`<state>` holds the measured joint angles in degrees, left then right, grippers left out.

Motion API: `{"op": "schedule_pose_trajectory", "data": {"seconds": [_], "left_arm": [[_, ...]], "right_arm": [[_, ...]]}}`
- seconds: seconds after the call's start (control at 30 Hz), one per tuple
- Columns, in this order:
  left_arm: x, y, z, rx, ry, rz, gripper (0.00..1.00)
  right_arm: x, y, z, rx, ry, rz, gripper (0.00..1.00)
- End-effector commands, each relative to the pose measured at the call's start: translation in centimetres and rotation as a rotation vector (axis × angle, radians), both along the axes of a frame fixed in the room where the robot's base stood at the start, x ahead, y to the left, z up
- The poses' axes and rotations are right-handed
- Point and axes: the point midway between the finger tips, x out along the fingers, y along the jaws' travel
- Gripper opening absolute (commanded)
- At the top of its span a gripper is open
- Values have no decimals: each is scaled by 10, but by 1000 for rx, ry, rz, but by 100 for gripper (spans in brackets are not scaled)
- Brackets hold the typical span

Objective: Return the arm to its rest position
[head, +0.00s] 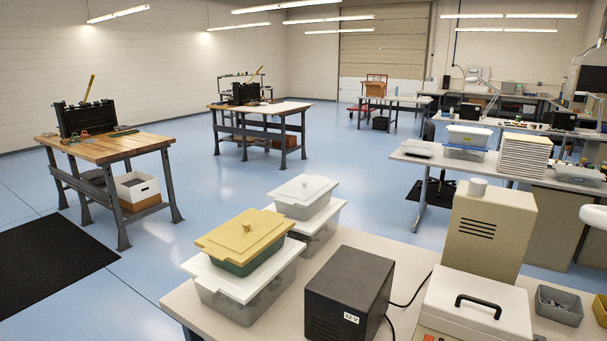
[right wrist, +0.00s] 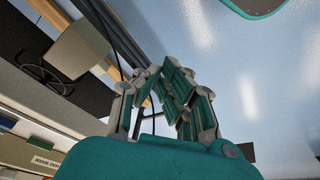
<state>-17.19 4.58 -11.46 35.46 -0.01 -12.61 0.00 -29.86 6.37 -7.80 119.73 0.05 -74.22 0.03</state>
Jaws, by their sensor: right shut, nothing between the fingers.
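My right gripper (right wrist: 174,88) shows in the right wrist view, its grey and teal fingers drawn together with nothing between them. It hangs in free air over the blue floor and touches nothing that I can see. Neither gripper shows in the head view, and my left gripper is in no view. Two badge presses stand on wood-topped benches in the head view: a near black press (head: 86,117) with a yellow lever at the left, and a far black press (head: 244,93) further back.
A near table (head: 180,300) holds lidded bins, a black box (head: 348,296) and a beige machine (head: 488,232). A bench with a stack of white trays (head: 524,157) stands at the right. Blue floor (head: 200,225) lies open between the benches. A black mat (head: 45,262) lies at the left.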

Motion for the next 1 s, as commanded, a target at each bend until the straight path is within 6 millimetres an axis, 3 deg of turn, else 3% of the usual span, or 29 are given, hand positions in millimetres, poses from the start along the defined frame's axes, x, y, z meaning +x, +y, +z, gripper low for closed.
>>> {"op": "schedule_pose_trajectory", "data": {"seconds": [0.17, 0.27, 0.4, 0.5, 0.6, 0.73, 0.9, 1.0], "left_arm": [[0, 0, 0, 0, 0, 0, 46], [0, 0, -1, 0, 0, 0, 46], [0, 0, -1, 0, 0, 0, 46], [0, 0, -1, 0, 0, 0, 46], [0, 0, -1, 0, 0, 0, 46], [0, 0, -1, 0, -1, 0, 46], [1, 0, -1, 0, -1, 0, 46], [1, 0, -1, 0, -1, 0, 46]], "right_arm": [[-11, 0, -84, -4, 42, 7, 0], [-28, -2, -140, -7, 67, 11, 0], [-66, -8, -210, -11, 101, 19, 0], [-102, -14, -251, -15, 125, 24, 0], [-138, -20, -280, -18, 145, 29, 0], [-175, -28, -301, -20, 163, 35, 0], [-197, -32, -310, -22, 171, 38, 0], [-197, -32, -311, -22, 171, 38, 0]]}}
